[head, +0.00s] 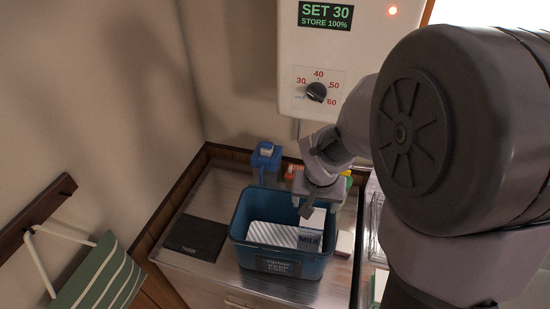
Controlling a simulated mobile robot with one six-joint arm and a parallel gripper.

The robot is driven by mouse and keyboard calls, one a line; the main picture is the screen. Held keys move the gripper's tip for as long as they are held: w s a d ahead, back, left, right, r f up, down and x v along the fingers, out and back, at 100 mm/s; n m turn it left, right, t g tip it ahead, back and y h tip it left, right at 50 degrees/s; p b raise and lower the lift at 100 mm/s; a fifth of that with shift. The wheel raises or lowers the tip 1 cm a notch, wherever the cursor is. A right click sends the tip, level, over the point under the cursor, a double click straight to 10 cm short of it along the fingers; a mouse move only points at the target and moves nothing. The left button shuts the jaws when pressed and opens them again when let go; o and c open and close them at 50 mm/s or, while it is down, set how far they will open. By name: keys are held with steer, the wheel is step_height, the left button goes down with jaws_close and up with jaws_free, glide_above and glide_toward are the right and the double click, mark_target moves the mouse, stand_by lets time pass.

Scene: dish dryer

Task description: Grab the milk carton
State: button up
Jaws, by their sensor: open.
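The milk carton (272,233) is white with diagonal grey stripes and a blue-grey panel reading MILK. It lies on its side inside the blue bin (239,250), with the MILK end to the right. My gripper (317,207) is open and points down above the right rear part of the bin, near the MILK end. No carton is between its fingers. The exact height of the fingertips over the carton is hard to tell. My arm hides part of the scene to the right.
A dark mat (196,238) lies left of the bin on the metal counter (216,193). A blue bottle-like item (266,160) stands behind the bin. A white wall unit with a dial (316,92) hangs above.

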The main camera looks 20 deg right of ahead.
mark_target(313, 216)
steer(key=b+x, duration=0.1)
steer(key=x, duration=0.6)
steer(key=shift+w+f+b, duration=0.15)
steer(key=shift+b, duration=0.2)
steer(key=x, duration=0.2)
steer(key=b+x, duration=0.1)
steer(key=x, duration=0.1)
steer(key=b+x, duration=0.1)
steer(key=x, duration=0.1)
steer(key=shift+d, duration=0.25)
steer(key=shift+r, duration=0.25)
jaws_close()
